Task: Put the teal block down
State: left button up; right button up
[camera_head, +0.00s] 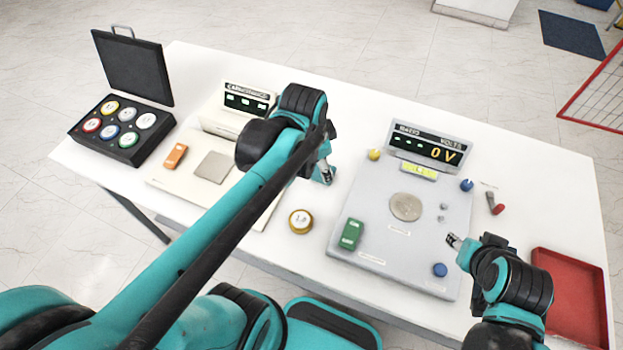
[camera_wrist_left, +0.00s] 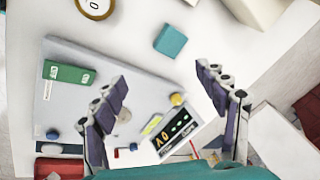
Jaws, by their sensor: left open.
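The teal block (camera_wrist_left: 170,41) lies on the bare white table in the left wrist view, beyond my fingertips and apart from both fingers. My left gripper (camera_wrist_left: 162,78) is open, with its two dark-padded fingers spread wide and nothing between them. In the head view my left gripper (camera_head: 326,172) hangs low over the table between the two instruments, and my arm and gripper largely hide the block there. My right gripper (camera_head: 454,241) is above the right edge of the grey panel; its fingers are too small to judge.
The grey test panel (camera_head: 405,250) carries a green block (camera_head: 351,234) and a display reading 0 V. A gold-rimmed disc (camera_head: 300,221) lies on the table (camera_head: 270,250). The calibrator base (camera_head: 180,187), black case (camera_head: 125,135) and red tray (camera_head: 570,262) stand around.

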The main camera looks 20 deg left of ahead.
pick_arm(q)
jog(key=s+n+t, duration=0.3)
jog(key=s+n, duration=0.3)
jog(key=n, duration=0.2)
jog(key=shift+s+d+f+n+t, duration=0.3)
jog(key=shift+d+f, duration=0.15)
pick_arm(e)
jog(key=shift+w, duration=0.1)
notch_tip(320, 180, down, 5)
jog(key=b, duration=0.5)
jog(key=shift+r, duration=0.2)
pick_arm(q)
notch_tip(320, 180, down, 5)
jog(key=shift+r, duration=0.2)
jog(key=shift+o, duration=0.5)
